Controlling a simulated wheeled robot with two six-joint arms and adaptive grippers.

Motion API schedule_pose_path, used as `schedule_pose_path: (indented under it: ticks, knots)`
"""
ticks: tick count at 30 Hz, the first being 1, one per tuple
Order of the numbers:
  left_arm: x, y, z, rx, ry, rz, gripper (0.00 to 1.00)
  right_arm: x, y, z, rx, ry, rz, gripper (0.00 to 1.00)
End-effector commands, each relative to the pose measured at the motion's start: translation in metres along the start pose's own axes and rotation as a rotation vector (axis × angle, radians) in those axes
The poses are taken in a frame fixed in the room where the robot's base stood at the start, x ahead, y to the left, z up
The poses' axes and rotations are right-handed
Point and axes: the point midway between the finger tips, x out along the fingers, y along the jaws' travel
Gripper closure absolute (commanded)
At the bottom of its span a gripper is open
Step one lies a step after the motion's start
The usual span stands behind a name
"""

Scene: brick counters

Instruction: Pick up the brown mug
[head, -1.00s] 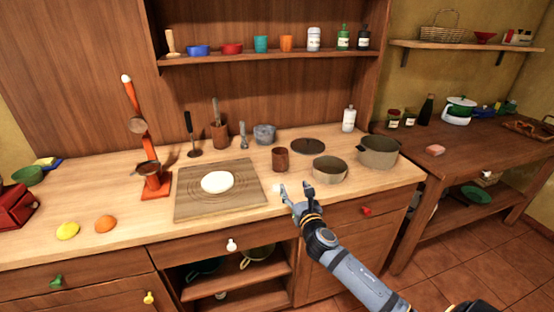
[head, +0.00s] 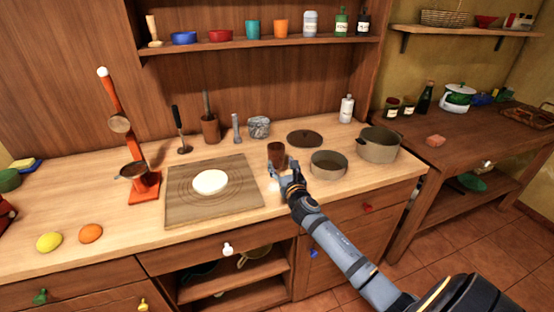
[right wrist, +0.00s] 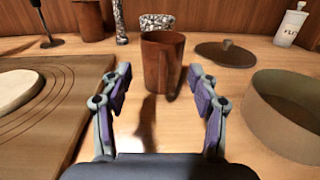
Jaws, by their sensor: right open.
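The brown mug (head: 276,153) stands upright on the wooden counter, to the right of the board with dough. In the right wrist view the brown mug (right wrist: 162,62) is straight ahead, just beyond the fingertips and roughly centred between them. My right gripper (head: 283,172) is open and empty, close in front of the mug and low over the counter. Its two fingers (right wrist: 158,80) are spread wider than the mug in the wrist view. In the head view the fingers overlap the mug's lower part. My left gripper is not in view.
A grey pan (head: 328,166) and a larger pot (head: 379,144) stand right of the mug. A dark lid (head: 304,138) and a stone mortar (head: 259,127) lie behind it. The board (head: 213,208) with white dough (head: 210,181) is to the left.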

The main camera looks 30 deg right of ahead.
Motion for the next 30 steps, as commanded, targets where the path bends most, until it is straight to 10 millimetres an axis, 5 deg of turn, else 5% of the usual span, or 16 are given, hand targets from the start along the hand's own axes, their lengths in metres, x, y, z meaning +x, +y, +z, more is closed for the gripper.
schedule_pose_path:
  ticks: [6,15,30]
  knots:
    - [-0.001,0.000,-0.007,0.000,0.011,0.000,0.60,0.038,-0.002,-0.001,0.003,-0.001,-0.002,0.39]
    - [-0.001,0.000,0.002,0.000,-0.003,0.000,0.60,0.046,-0.001,-0.002,0.001,0.000,0.000,0.39]
    - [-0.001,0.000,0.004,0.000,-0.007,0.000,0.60,0.046,-0.002,-0.002,0.001,0.000,0.000,1.00]
